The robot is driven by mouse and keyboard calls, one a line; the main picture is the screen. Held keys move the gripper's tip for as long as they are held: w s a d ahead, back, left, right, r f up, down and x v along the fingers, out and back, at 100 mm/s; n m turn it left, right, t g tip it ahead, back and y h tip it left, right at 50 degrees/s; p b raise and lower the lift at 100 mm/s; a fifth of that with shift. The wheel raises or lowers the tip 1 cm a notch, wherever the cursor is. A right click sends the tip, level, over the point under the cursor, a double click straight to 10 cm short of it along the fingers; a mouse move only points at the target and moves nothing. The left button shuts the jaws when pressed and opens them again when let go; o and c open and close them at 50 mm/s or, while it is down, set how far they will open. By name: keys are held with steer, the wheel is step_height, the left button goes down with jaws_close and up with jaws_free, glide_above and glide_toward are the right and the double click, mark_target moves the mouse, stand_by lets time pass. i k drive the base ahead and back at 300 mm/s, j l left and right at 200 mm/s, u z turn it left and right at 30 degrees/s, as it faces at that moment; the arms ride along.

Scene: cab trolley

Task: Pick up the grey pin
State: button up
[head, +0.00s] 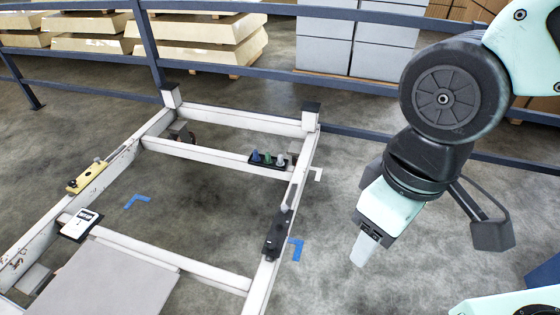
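The grey pin (280,160) stands at the right end of a small black holder (267,166) on the white crossbar of the trolley frame (222,157). A green pin (267,157) and a blue pin (255,156) stand to its left in the same holder. My gripper (359,252) hangs to the right of the trolley, pointing down and apart from the grey pin. Its pale tip shows below the mint-coloured body, and I see nothing held there. The gap between its fingers is not visible.
A black latch-like part (277,236) sits on the trolley's right rail. A yellow part (86,178) and a white device (80,224) are on the left side. Blue railings (350,133) run behind, with stacked grey boxes (377,48) beyond.

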mark_target(280, 163)
steer(key=i+l, duration=0.3)
steer(key=i, duration=0.2)
steer(key=i+l, duration=0.25)
steer(key=i, duration=0.3)
steer(key=i+l, duration=0.3)
steer(key=i, duration=0.2)
steer(key=i+l+u, duration=0.1)
steer(key=i+l, duration=0.2)
steer(key=i, duration=0.2)
